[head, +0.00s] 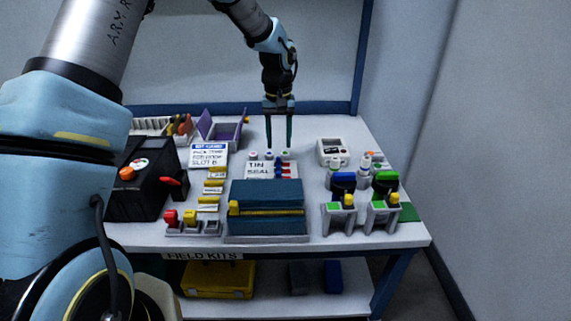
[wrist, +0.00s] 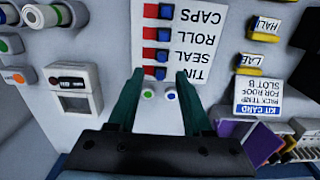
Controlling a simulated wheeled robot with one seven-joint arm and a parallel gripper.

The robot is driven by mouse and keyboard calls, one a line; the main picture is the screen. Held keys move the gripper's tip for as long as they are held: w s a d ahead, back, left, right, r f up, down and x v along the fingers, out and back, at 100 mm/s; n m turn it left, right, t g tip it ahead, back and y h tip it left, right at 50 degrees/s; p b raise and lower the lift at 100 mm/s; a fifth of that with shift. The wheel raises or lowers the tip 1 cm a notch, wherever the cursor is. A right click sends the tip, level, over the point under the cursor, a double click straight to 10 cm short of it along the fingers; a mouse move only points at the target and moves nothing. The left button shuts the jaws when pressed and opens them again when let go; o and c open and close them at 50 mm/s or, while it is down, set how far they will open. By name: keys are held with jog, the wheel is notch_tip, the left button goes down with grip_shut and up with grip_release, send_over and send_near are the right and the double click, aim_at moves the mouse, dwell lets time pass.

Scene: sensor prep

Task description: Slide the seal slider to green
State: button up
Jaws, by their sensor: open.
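A white board (wrist: 138,40) is lettered TIN, SEAL, ROLL and CAPS. It is upside down in the wrist view and partly hidden in the head view (head: 258,170). Each row has a red and dark blue piece; the SEAL row's piece (wrist: 158,54) has red on the left and blue on the right in the wrist view. I cannot tell which part slides, and no green shows on that row. My gripper (head: 279,146) is open and empty, pointing down above the board's far edge. In the wrist view its fingertips (wrist: 157,77) stand apart, near the TIN row.
A dark blue block with a yellow strip (head: 266,193) stands in front of the board. Small round buttons (head: 269,155) lie behind it. A black box (head: 140,180) and kit card (head: 208,155) are left; bottles on stands (head: 342,200) and a white device (head: 333,150) are right.

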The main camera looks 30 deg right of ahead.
aim_at(279, 164)
notch_tip(279, 164, down, 8)
jog(key=shift+w+a+r, duration=0.1)
jog(key=shift+a+r, duration=0.05)
jog(key=shift+r, duration=0.05)
grip_shut()
dwell(0.4)
dwell(1.1)
